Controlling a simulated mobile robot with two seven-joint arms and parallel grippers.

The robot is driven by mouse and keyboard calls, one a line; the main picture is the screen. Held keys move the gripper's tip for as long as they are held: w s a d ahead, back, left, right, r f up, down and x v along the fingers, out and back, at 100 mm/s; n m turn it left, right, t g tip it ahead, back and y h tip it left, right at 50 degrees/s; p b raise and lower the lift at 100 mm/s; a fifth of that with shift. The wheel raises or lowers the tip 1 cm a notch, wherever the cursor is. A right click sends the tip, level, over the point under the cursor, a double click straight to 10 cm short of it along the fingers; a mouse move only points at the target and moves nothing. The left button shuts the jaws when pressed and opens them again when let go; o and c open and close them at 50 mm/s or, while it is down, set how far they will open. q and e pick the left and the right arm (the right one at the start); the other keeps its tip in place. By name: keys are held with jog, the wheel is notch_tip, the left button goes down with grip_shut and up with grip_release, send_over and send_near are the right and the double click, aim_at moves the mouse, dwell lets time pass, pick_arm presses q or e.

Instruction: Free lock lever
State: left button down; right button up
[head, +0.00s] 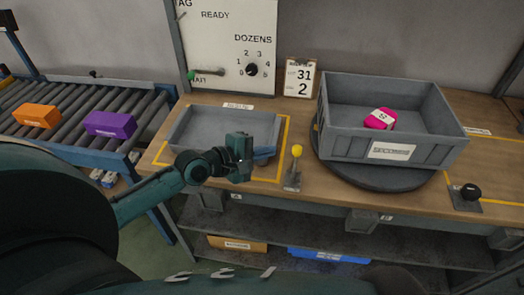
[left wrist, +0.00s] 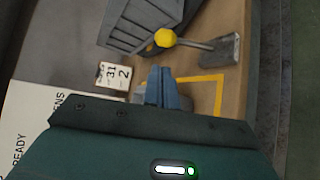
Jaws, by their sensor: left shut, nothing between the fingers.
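A lever with a yellow ball knob (head: 297,151) stands on a small grey base plate at the front of the bench, left of the round turntable (head: 335,172). Its knob (left wrist: 165,38) and rod also show in the left wrist view, just beyond the fingertips. My left gripper (head: 265,153) is to the left of this lever, over the right side of the grey tray. Its blue fingers (left wrist: 162,82) are shut together with nothing between them and look apart from the knob. My right gripper is not in view.
A grey crate (head: 340,147) with a pink item (head: 380,119) sits on the turntable. A shallow grey tray (head: 185,130) lies inside a yellow outline. A card reading 31 and 2 (head: 299,78) stands behind the lever.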

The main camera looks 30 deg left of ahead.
aim_at(295, 162)
pick_arm(q)
jog(key=x, duration=0.6)
jog(key=shift+w+d+f, duration=0.1)
jog(key=shift+w+f, duration=0.05)
jog(key=shift+w, duration=0.05)
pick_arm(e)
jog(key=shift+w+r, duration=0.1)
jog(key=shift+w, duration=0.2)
